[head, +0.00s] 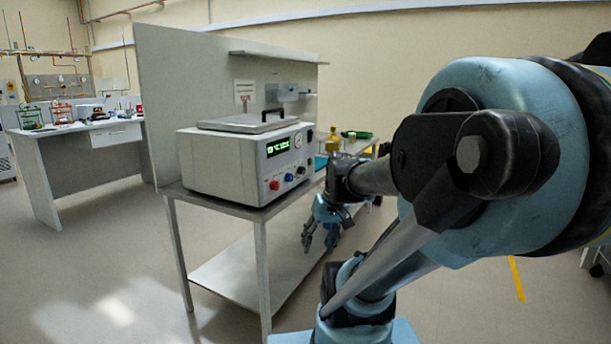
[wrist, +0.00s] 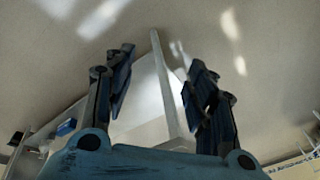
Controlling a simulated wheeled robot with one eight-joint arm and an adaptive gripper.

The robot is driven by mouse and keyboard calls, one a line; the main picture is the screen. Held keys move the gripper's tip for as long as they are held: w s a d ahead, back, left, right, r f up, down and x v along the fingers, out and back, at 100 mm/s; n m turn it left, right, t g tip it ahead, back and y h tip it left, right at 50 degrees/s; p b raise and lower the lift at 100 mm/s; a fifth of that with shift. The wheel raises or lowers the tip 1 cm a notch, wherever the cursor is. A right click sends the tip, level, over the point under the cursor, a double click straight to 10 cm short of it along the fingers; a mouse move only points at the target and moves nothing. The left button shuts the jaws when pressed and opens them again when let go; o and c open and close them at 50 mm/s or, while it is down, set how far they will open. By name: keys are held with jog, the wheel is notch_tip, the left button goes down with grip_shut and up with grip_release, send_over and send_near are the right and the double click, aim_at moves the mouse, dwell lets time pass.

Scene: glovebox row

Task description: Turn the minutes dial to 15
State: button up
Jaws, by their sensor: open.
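A white box-shaped instrument (head: 232,165) stands on a metal bench in the head view. Its front panel carries a green lit display (head: 278,147), a round dial (head: 298,141) to the right of it, and a red knob (head: 274,185) and dark knobs (head: 289,178) below. I cannot read which dial is the minutes dial or its setting. My gripper (head: 320,240) hangs below and to the right of the panel, apart from it. In the wrist view my gripper (wrist: 155,95) is open and empty, with a bench leg and floor beyond its fingers.
The metal bench (head: 225,202) has a lower shelf (head: 232,272). A tall grey partition (head: 170,85) stands behind the instrument. Yellow and green items (head: 356,134) sit on the bench's right end. Another white bench (head: 85,130) with apparatus stands at left. The floor in front is clear.

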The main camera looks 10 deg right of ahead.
jog(key=w+a+r+n+t+y, duration=0.15)
jog(key=w+r+y, duration=0.3)
jog(key=w, duration=0.85)
jog(key=n+t+y, duration=0.5)
jog(key=t+y, duration=0.2)
jog(key=y, duration=0.1)
send_near(304, 171)
jog(key=x, duration=0.9)
jog(key=shift+a, duration=0.15)
jog(key=shift+c, duration=0.3)
jog(key=c, duration=1)
